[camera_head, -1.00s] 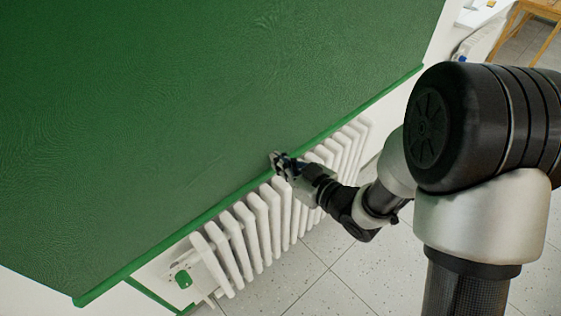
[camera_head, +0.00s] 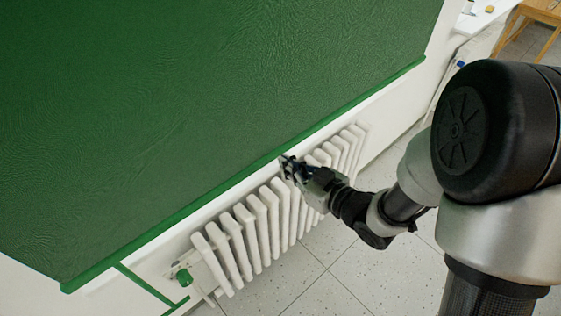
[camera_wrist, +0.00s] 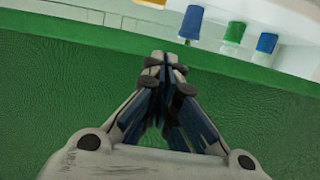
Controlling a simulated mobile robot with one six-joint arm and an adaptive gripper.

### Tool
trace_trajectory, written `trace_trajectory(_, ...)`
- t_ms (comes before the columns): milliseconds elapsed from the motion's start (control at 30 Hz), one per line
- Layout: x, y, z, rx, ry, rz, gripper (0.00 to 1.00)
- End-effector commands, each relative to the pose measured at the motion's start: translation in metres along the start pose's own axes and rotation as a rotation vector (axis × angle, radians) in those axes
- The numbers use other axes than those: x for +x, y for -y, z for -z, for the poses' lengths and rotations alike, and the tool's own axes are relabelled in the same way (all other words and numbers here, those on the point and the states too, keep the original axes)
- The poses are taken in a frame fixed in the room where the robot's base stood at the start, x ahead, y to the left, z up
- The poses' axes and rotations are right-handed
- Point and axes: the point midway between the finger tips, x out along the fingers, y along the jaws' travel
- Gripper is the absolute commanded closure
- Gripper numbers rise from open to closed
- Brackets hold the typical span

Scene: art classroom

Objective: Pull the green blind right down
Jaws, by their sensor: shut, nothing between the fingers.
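The green blind (camera_head: 190,110) hangs across the left and middle of the head view, and its surface fills much of the wrist view (camera_wrist: 60,110). Its green bottom bar (camera_head: 190,210) slants from lower left to upper right, just above the radiator. The bar also crosses the upper part of the wrist view (camera_wrist: 80,42). My gripper (camera_head: 286,163) is at the bar's middle, its tips at the bar's lower edge. In the wrist view my gripper (camera_wrist: 163,60) has its fingers together, overlapping the bar, with nothing seen between them. I cannot tell whether they touch it.
A white radiator (camera_head: 258,222) stands below the bar, close to my gripper, with a green valve (camera_head: 184,277) at its left end. Tiled floor (camera_head: 350,275) is open to the right. Blue (camera_wrist: 191,22) and green (camera_wrist: 233,33) cups show in the wrist view.

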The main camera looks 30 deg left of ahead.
Motion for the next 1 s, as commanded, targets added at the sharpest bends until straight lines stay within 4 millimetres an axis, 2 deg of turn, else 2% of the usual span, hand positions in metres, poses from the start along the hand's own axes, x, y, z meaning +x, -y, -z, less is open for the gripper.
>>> trace_trajectory(33,-0.013,-0.001,0.001,0.002,0.001,-0.005,1.00)
trace_trajectory(100,-0.027,-0.002,0.001,0.002,0.001,-0.005,1.00)
trace_trajectory(300,-0.052,-0.001,-0.001,0.001,0.002,-0.003,1.00)
trace_trajectory(667,-0.059,-0.004,-0.001,-0.004,0.010,-0.013,1.00)
trace_trajectory(767,-0.066,-0.022,0.001,-0.032,0.060,-0.078,1.00)
trace_trajectory(867,-0.085,-0.058,0.006,-0.070,0.162,-0.216,1.00)
trace_trajectory(967,-0.125,-0.100,0.015,-0.079,0.292,-0.402,1.00)
trace_trajectory(1000,-0.145,-0.114,0.018,-0.066,0.344,-0.478,1.00)
